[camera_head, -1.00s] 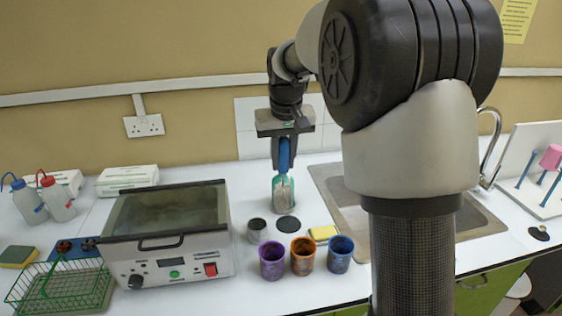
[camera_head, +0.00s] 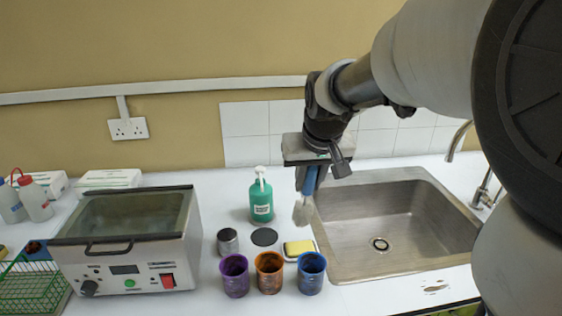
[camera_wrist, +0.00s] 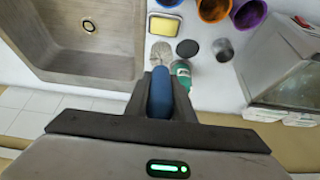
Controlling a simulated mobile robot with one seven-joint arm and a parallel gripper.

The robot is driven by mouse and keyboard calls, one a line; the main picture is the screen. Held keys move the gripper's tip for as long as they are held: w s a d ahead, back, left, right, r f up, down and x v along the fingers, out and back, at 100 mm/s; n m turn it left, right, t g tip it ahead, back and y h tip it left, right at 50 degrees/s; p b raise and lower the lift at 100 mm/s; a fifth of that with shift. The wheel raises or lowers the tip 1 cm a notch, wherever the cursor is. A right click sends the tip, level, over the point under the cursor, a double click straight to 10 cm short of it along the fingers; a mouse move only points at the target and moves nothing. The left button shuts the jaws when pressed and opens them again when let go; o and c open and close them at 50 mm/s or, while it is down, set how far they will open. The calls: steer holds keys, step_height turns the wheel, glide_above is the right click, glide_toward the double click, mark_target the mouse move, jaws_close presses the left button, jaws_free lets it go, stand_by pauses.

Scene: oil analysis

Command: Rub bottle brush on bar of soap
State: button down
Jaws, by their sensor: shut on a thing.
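My gripper (camera_head: 309,180) is shut on the blue handle of the bottle brush (camera_head: 303,212). The brush hangs down with its pale bristle head lowest, above the counter by the sink's left edge. In the wrist view the blue handle (camera_wrist: 161,95) sits between the fingers, and the pale head shows beyond it. The soap also shows in the wrist view (camera_wrist: 164,26). The brush head appears apart from the soap.
A sink (camera_head: 385,225) is to the right. Purple (camera_head: 234,275), orange (camera_head: 269,272) and blue (camera_head: 311,273) cups stand in front. A green pump bottle (camera_head: 261,199), a metal cup (camera_head: 228,242) and a black disc (camera_head: 264,237) are to the left, with a water bath (camera_head: 130,240) farther left.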

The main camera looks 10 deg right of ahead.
mark_target(305, 213)
steer(key=shift+f+b, duration=2.2)
steer(key=shift+f, duration=0.75)
steer(key=shift+f+b, duration=0.5)
steer(key=shift+f, duration=0.15)
steer(key=shift+r+p, duration=2.65)
steer(key=shift+r, duration=0.9)
